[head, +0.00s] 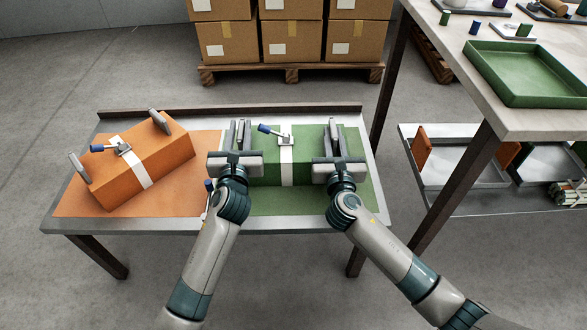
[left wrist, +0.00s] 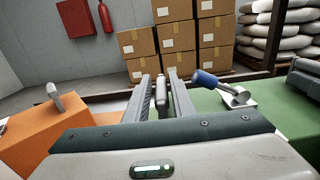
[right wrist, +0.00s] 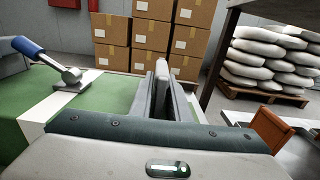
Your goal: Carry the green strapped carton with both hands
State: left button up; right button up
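The green carton (head: 306,168), with a white strap (head: 286,160) and a blue-handled clamp (head: 270,130), lies on the right half of the low table. Upright grey grips stand at its two ends. My left gripper (head: 238,136) is at the left grip (left wrist: 162,97), with its fingers either side and a gap showing. My right gripper (head: 333,142) is at the right grip (right wrist: 161,78), its fingers close against it and appearing shut on it. The carton's bottom edge and the grips' lower parts are partly hidden by my grippers.
An orange strapped carton (head: 135,172) lies at an angle on the orange mat (head: 75,203) just left. The low table has a raised back edge (head: 200,111). A workbench (head: 520,118) with a green tray (head: 535,98) stands right. Stacked boxes (head: 290,40) stand behind.

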pick_arm(q)
jog(key=shift+o, duration=0.6)
jog(key=shift+r, duration=0.1)
pick_arm(e)
jog(key=shift+o, duration=0.5)
jog(key=shift+r, duration=0.1)
pick_arm(q)
jog(key=shift+s, duration=0.1)
jog(key=s, duration=1.1)
jog(key=shift+s, duration=0.4)
pick_arm(e)
jog(key=shift+s, duration=0.15)
jog(key=s, duration=1.1)
jog(key=shift+s, duration=0.4)
pick_arm(q)
jog(key=shift+s, duration=0.1)
pick_arm(e)
jog(key=shift+s, duration=0.1)
